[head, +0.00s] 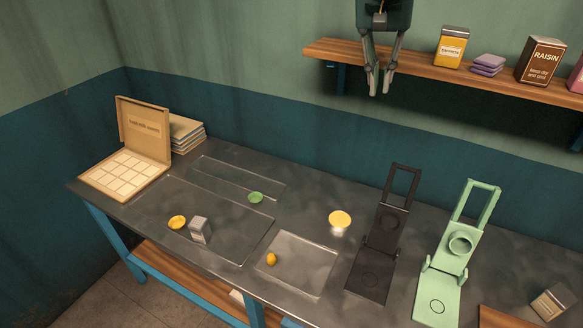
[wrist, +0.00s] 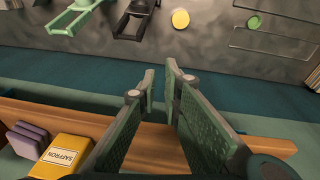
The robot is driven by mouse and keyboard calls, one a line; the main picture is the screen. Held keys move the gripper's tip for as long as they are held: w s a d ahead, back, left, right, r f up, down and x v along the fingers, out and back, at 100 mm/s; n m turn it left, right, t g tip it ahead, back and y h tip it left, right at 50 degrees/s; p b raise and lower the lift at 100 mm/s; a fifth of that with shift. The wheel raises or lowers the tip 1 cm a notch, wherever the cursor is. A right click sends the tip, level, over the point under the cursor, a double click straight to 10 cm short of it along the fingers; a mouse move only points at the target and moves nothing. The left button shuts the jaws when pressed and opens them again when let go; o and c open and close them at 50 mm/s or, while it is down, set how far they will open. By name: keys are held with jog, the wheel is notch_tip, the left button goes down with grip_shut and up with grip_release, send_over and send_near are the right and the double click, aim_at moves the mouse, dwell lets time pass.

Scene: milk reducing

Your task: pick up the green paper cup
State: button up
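The green paper cup (head: 255,197) is small and shallow and sits on the dark metal table (head: 330,195), near the front edge of a long outlined rectangle. It also shows in the wrist view (wrist: 254,22) at the upper right. My gripper (head: 380,92) hangs high above the back of the table, near the wall shelf, well up and to the right of the cup. In the wrist view its two fingers (wrist: 160,82) have a narrow gap between the tips, with nothing between them.
A wooden shelf (head: 400,66) with a saffron box (head: 451,48) and a raisin box (head: 540,60) is close to my gripper. On the table are a yellow-topped cup (head: 340,220), a black press (head: 380,245), a green press (head: 455,250), a metal block (head: 199,230) and an open box (head: 127,172).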

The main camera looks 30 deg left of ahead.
jog(key=a+f+g+h+p, duration=0.15)
jog(key=a+f, duration=0.35)
jog(key=a, duration=1.2)
jog(key=a+f+h+p, duration=0.2)
jog(key=a+f, duration=0.2)
jog(key=a, duration=1.3)
jog(key=s+a+f+p, duration=0.1)
jog(key=s+a+f, duration=0.45)
jog(key=a, duration=0.45)
send_near(256, 199)
jog(key=a, duration=0.3)
jog(key=shift+s+a+r+h, duration=0.1)
jog(key=shift+s+r+h, duration=0.15)
jog(key=shift+s+r, duration=0.1)
jog(key=shift+f, duration=0.1)
jog(key=shift+x, duration=1.2)
jog(key=shift+f, duration=0.1)
jog(key=shift+x, duration=2.5)
